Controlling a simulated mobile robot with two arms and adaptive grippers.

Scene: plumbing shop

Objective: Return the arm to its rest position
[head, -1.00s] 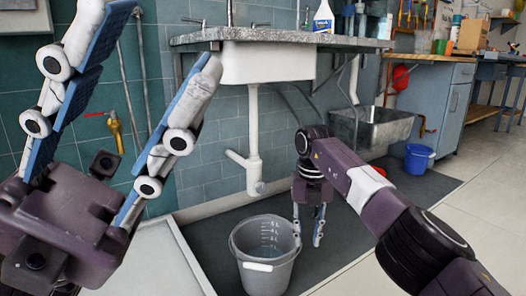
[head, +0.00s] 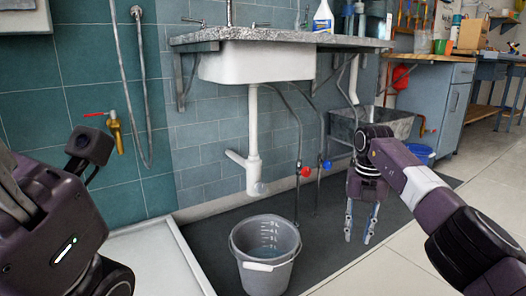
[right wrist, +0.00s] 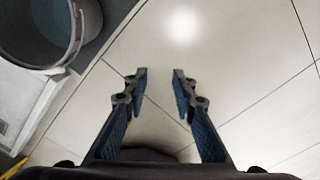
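My right gripper (head: 360,222) hangs pointing down over the floor, right of the grey bucket (head: 265,279) and apart from it. In the right wrist view its two blue-padded fingers (right wrist: 159,76) are spread with only bare floor tiles between them. The bucket (right wrist: 88,20) is at the top left of that view. My left gripper (head: 60,215) is at the lower left edge of the head view. Its body shows, but its fingertips are out of frame or hidden, so its opening cannot be judged.
A white sink (head: 255,68) under a granite counter (head: 280,38) stands behind the bucket. A red valve knob (head: 305,171) and a blue valve knob (head: 326,164) hang below it. A metal basin (head: 390,122) and blue bucket (head: 420,152) are at right. The front-right tile floor is clear.

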